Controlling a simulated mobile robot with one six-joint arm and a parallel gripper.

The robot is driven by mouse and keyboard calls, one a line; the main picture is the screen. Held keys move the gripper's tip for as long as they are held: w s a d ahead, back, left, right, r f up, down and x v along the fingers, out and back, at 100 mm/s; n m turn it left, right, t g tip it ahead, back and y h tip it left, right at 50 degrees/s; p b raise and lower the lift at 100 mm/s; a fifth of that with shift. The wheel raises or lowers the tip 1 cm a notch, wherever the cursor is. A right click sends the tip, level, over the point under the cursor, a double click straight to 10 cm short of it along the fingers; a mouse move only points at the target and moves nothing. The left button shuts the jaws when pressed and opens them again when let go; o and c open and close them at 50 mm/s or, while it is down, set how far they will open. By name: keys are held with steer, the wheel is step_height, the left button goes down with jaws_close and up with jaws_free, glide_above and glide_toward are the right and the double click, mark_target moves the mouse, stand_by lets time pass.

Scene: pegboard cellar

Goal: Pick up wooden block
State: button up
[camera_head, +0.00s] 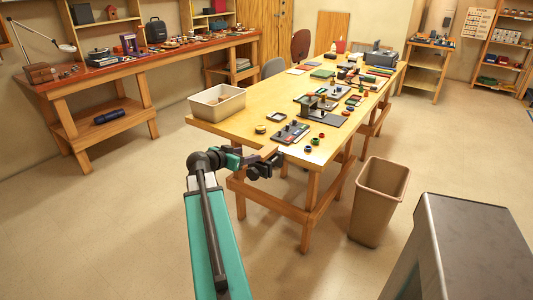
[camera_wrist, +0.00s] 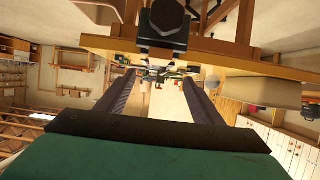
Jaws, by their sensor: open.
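I cannot make out a wooden block for certain in either view. The long wooden table (camera_head: 222,130) holds many small items, and some are too small to tell apart. My gripper (camera_head: 277,164) is at the near end of this table, close to its front edge, and looks empty. In the wrist view the two dark fingers of my gripper (camera_wrist: 160,88) stand apart with nothing between them. A tan strip like a table edge crosses above them in that view.
A white bin (camera_head: 205,106) stands at the table's near left corner. A dark board with small parts (camera_head: 291,133) and several coloured rings lie near the front edge. A tan waste bin (camera_head: 372,215) stands on the floor to the right. Floor at left is clear.

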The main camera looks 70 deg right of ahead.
steer(key=p, duration=0.2)
glide_toward(265, 151)
steer(key=shift+x, duration=2.35)
steer(key=shift+w+d+f, duration=0.1)
steer(key=shift+w, duration=0.05)
steer(key=shift+p+x, duration=0.75)
steer(key=shift+x, duration=1.8)
steer(key=shift+c, duration=0.2)
steer(key=c, duration=1.1)
